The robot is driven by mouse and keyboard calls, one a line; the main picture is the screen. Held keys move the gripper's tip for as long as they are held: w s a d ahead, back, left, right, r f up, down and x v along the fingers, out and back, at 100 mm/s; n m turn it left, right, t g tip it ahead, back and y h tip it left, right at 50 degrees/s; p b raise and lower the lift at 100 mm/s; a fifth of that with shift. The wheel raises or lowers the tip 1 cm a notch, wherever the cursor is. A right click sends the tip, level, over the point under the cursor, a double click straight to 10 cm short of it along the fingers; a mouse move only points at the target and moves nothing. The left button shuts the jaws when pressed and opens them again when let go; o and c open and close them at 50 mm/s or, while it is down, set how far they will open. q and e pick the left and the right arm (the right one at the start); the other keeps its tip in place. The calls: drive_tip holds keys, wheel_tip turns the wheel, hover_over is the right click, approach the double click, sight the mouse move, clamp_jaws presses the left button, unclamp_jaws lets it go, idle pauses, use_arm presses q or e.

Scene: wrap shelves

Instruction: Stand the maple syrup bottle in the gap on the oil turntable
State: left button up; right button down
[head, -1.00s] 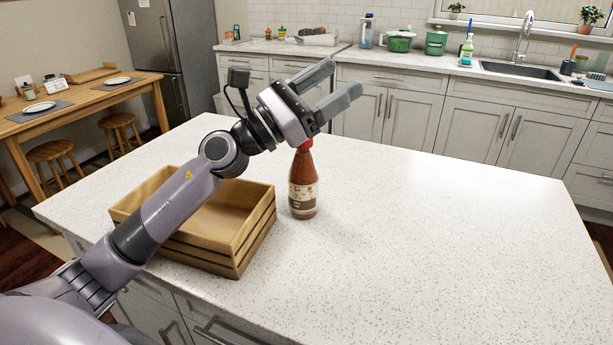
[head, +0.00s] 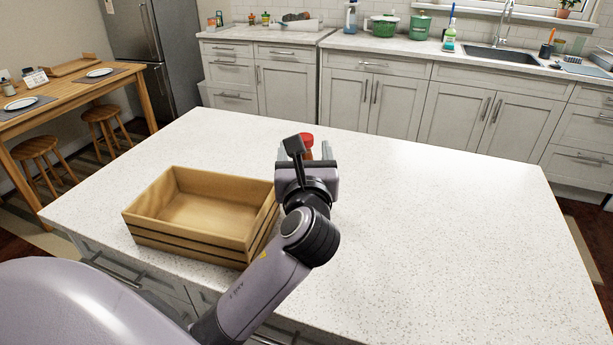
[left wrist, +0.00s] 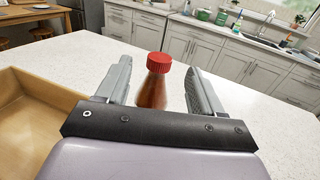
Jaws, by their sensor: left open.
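The maple syrup bottle, amber-brown with a red cap (head: 307,139), stands upright on the white speckled island, right of the wooden crate. In the head view my left gripper (head: 307,152) hides most of it. In the left wrist view the bottle (left wrist: 153,92) shows between my two open fingers, with its lower part hidden behind the gripper body. I cannot tell whether either finger touches it. The oil turntable is not in view. My right gripper is not in view.
An empty wooden crate (head: 190,242) sits left of the bottle, close to my left arm. The island top (head: 450,230) is clear to the right. The back counter (head: 400,47) holds a sink, green pots and bottles. A dining table (head: 60,108) stands at far left.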

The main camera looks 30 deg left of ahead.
sight(304, 136)
use_arm(q)
drive_tip(key=shift+f+p+x, duration=0.1)
drive_tip(key=shift+f+x, duration=0.05)
drive_tip(key=shift+x, duration=1.05)
drive_tip(key=shift+f+p+x, duration=0.1)
drive_tip(key=shift+f+x, duration=0.1)
drive_tip(key=shift+x, duration=0.95)
drive_tip(key=shift+f+p+x, duration=0.1)
drive_tip(key=shift+f+x, duration=0.05)
drive_tip(key=shift+x, duration=1.05)
clamp_jaws()
drive_tip(key=shift+r, duration=0.1)
